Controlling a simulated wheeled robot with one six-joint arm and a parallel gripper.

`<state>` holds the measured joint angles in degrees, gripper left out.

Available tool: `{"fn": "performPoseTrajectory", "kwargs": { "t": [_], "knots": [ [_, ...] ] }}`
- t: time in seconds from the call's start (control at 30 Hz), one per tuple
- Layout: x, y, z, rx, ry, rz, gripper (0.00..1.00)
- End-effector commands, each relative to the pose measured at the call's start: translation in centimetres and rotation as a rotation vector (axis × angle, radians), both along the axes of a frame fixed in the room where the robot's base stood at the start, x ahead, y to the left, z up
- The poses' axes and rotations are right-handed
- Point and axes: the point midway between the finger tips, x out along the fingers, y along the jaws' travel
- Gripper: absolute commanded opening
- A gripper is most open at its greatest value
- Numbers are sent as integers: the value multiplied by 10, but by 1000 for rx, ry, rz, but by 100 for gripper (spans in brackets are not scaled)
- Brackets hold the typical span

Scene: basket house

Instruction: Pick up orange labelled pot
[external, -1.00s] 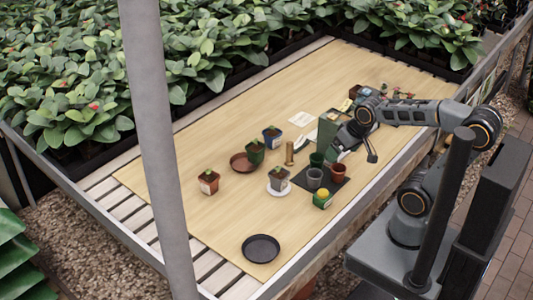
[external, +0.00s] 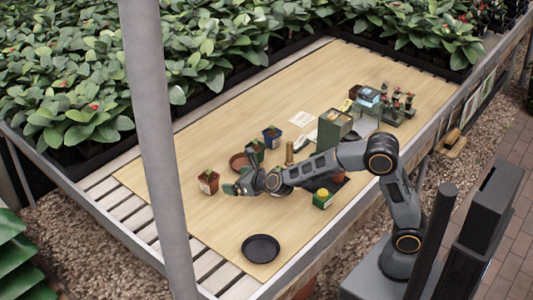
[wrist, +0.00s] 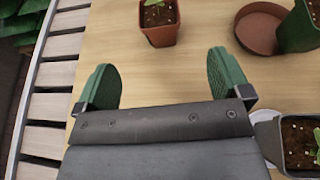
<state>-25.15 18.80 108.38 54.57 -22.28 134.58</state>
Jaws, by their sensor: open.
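An orange-brown pot (external: 208,184) with a seedling and a pale label stands upright near the left part of the table. It also shows in the wrist view (wrist: 160,36), at the top centre, where its label is not visible. My gripper (external: 236,188) is just right of this pot in the external view. In the wrist view my gripper (wrist: 163,80) has its green fingers spread wide, with only bare table between them. The pot lies ahead of the fingertips, between their lines and apart from both.
A brown saucer (wrist: 258,34) and a green pot (wrist: 299,30) are right of the orange-brown pot. A dark pot on a white saucer (wrist: 267,134) is near my right finger.

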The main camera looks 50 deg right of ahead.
Motion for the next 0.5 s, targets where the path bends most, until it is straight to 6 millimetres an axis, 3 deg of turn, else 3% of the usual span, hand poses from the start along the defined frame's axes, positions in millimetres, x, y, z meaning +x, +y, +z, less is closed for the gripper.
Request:
{"fn": "performPoseTrajectory", "kwargs": {
  "t": [0.3, 0.5],
  "knots": [
    [50, 5, -22, 14, 1, -11, 95],
    [70, 7, -30, 12, 0, -9, 95]
  ]
}}
